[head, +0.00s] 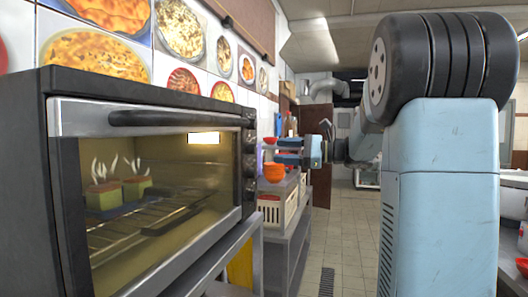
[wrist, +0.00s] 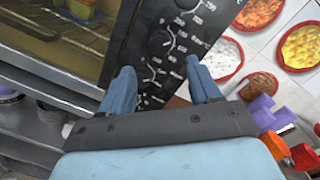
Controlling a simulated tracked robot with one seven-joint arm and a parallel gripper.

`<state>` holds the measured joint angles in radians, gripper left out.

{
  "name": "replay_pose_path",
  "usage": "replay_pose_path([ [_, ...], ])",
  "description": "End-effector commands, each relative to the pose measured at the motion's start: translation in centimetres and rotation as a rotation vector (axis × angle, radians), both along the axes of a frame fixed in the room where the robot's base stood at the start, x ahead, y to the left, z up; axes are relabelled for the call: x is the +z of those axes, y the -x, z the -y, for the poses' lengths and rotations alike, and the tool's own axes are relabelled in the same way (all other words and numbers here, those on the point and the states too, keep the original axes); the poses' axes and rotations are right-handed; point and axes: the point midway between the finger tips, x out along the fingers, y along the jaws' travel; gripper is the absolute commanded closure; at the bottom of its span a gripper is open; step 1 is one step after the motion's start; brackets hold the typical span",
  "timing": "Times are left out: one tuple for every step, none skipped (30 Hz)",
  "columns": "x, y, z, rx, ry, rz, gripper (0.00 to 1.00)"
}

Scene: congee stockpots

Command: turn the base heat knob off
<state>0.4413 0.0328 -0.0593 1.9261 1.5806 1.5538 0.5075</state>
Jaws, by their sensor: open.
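The black countertop oven (head: 150,125) fills the left of the head view, with a column of dark round knobs (head: 250,140) on its right-hand panel. In the wrist view the control panel (wrist: 205,40) is tilted, with white dial markings. One black knob (wrist: 160,42) shows clearly beyond my fingertips, and another (wrist: 187,3) is cut by the top edge. The panel's other end is partly hidden by my gripper. I cannot tell which is the base heat knob. My gripper (wrist: 161,82) is open, its two blue fingers apart with nothing between them. In the head view my gripper (head: 284,151) is right of the panel.
Two steaming food pieces (head: 118,191) sit on the rack behind the oven's lit glass door. Right of the oven, orange bowls (head: 274,172) and a cream crate (head: 281,206) stand on a metal shelf unit. The tiled floor (head: 345,235) beyond is clear.

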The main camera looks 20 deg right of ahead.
Motion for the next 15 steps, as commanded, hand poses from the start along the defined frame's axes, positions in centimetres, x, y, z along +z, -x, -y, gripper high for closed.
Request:
replay_pose_path([
  [0.0,-0.4,-0.9,0.003,0.000,0.000,0.38],
  [0.0,-0.7,-1.4,0.003,0.000,0.000,0.38],
  [0.0,-1.0,-2.0,0.004,0.000,0.000,0.38],
  [0.0,-1.3,-2.4,0.004,0.000,0.000,0.38],
  [0.0,-1.6,-2.8,0.002,0.001,0.001,0.38],
  [0.0,-1.9,-3.4,0.002,0.001,0.001,0.38],
  [0.0,-2.1,-3.8,0.002,0.001,0.001,0.38],
  [0.0,-2.3,-4.2,0.002,0.001,0.001,0.38],
  [0.0,-2.6,-4.7,0.003,0.000,0.001,0.38],
  [0.0,-2.8,-4.9,0.002,0.001,0.001,0.38],
  [0.0,-3.0,-5.2,0.001,0.001,0.001,0.38],
  [0.0,-3.1,-5.5,0.001,0.001,0.001,0.38],
  [0.0,-3.3,-5.7,0.002,0.002,0.000,0.38],
  [0.0,-3.4,-5.9,0.002,0.001,0.001,0.38],
  [0.0,-3.5,-6.1,0.002,0.002,0.000,0.38],
])
